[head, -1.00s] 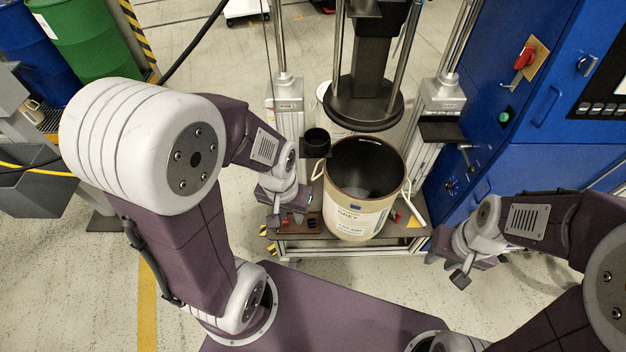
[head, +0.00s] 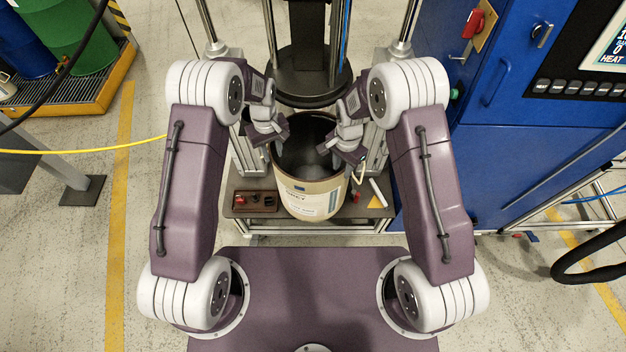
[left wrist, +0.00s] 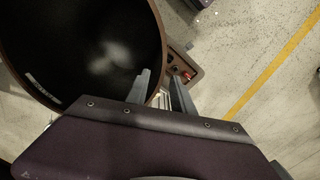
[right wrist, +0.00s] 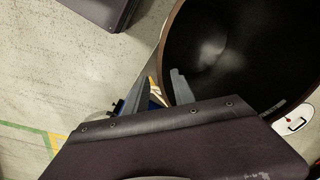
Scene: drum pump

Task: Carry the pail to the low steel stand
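The pail (head: 312,202) is beige with a brown rim and a dark, empty-looking inside. It stands upright on the low platform of the drum pump. My left gripper (head: 279,148) is at the pail's left rim, and my right gripper (head: 335,155) is at its right rim. In the left wrist view, the left fingers (left wrist: 159,82) are apart, one over the pail's opening and one outside the rim. In the right wrist view, the right fingers (right wrist: 160,85) straddle the rim likewise. Contact with the wall is hidden. I cannot identify the low steel stand.
The pump's black round plate (head: 300,90) hangs just behind the pail, between steel columns. A blue cabinet (head: 480,160) stands close on the right. Open floor lies left.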

